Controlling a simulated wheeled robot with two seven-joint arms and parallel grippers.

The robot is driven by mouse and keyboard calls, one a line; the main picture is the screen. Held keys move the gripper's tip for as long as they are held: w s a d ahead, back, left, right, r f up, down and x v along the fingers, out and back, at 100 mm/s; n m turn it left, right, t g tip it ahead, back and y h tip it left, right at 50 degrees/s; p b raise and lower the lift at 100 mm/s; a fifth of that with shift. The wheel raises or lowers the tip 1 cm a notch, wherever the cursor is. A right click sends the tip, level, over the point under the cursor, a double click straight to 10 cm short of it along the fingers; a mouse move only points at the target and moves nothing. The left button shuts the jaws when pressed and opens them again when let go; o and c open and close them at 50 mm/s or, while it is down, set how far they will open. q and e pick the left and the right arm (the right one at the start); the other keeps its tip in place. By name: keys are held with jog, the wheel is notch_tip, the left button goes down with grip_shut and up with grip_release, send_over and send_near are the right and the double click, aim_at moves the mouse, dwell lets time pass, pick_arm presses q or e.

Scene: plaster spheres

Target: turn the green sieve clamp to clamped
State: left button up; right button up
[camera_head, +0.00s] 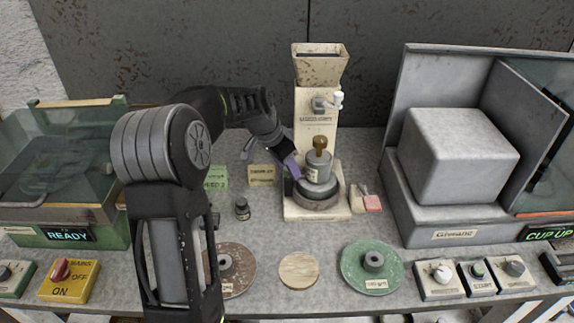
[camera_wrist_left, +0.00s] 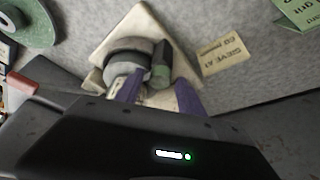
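In the left wrist view, a short dark cylinder with a dull green end (camera_wrist_left: 161,74), which looks like the green sieve clamp, stands beside a round grey stack (camera_wrist_left: 122,70) on a cream base (camera_wrist_left: 112,40). My left gripper (camera_wrist_left: 158,98) is open. Its two purple fingers lie on either side of the green end; I cannot tell whether they touch it. In the head view my left gripper (camera_head: 292,168) is at the left of the grey canister with a brass knob (camera_head: 318,168) on the cream hopper machine (camera_head: 316,105). The clamp is hidden there. My right gripper is not in view.
A small dark jar (camera_head: 242,208), a brown disc (camera_head: 237,270), a wooden disc (camera_head: 298,270) and a green disc (camera_head: 372,285) lie in front. A grey "Gimane"-like labelled machine (camera_head: 455,237) stands right.

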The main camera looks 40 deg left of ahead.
pick_arm(q)
grip_shut()
dwell(0.4)
jog(key=shift+n+y, duration=0.3)
jog(key=shift+n, duration=0.4)
jog(key=shift+o, duration=0.8)
grip_release()
jog(key=b+v, duration=0.1)
jog(key=v, duration=0.6)
jog(key=shift+s+r, duration=0.2)
jog(key=shift+r, duration=0.15)
jog(key=shift+d, duration=0.1)
